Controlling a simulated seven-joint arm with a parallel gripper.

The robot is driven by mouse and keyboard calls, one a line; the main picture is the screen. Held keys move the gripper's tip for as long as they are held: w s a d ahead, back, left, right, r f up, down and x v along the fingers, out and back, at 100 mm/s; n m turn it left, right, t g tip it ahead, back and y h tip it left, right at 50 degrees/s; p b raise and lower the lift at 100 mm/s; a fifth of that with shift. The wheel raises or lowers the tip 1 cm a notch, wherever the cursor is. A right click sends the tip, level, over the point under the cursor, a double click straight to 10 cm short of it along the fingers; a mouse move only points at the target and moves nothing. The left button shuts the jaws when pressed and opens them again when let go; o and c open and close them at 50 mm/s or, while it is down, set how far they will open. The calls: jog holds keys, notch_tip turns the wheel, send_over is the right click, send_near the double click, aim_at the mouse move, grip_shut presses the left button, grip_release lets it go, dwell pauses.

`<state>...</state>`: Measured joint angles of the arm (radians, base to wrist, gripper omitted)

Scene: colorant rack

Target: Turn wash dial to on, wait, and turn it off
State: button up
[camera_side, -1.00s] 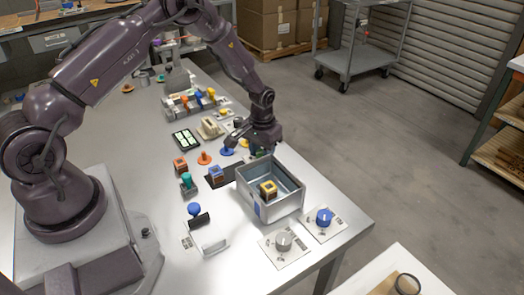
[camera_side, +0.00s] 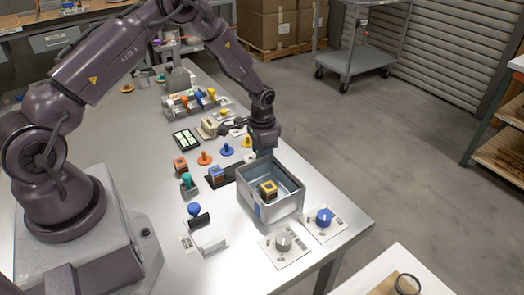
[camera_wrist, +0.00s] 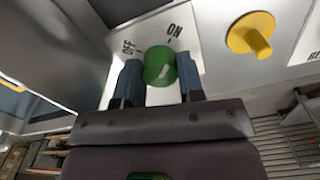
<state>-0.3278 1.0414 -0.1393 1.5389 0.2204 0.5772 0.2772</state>
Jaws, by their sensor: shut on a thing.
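A round green dial (camera_wrist: 159,66) with a white mark sits on a white plate printed OFF and ON in the wrist view. The OFF label (camera_wrist: 128,47) is up and left of the dial, and the ON label (camera_wrist: 174,30) is above it. I cannot tell exactly which label the mark lines up with. My gripper (camera_wrist: 159,80) has its blue fingers on both sides of the dial, shut on it. In the side view my gripper (camera_side: 262,153) points down just behind the metal bin, whose wall hides the dial.
The grey metal bin (camera_side: 256,205) holds a yellow-topped block (camera_side: 268,188) and stands close to my gripper. A blue dial (camera_side: 324,216) and a grey dial (camera_side: 284,241) sit at the front. Several stamps stand left of the bin. A yellow knob (camera_wrist: 250,35) is right of the green dial.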

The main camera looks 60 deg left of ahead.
dwell(0.3)
jog(key=o, duration=0.9)
notch_tip(320, 180, up, 13)
jog(key=shift+r, duration=0.1)
jog(key=s+d+r+t, duration=0.2)
jog(key=s+d+r, duration=0.1)
jog(key=s+r, duration=0.4)
jog(key=s+d+r+n+t, duration=0.1)
jog(key=s+d+r, duration=0.3)
jog(key=s+r, duration=0.3)
jog(key=s+d+r+n+t, duration=0.1)
jog(key=s+d+r+t, duration=0.1)
jog(key=s+r, duration=0.5)
jog(key=shift+s+d+t, duration=0.1)
jog(key=shift+s+d, duration=0.1)
jog(key=shift+s, duration=0.45)
jog(key=shift+s+d+t, duration=0.1)
jog(key=shift+s+d, duration=0.15)
jog(key=shift+s, duration=0.35)
jog(key=shift+s+d+t, duration=0.1)
jog(key=shift+s+d, duration=0.1)
jog(key=shift+s, duration=0.45)
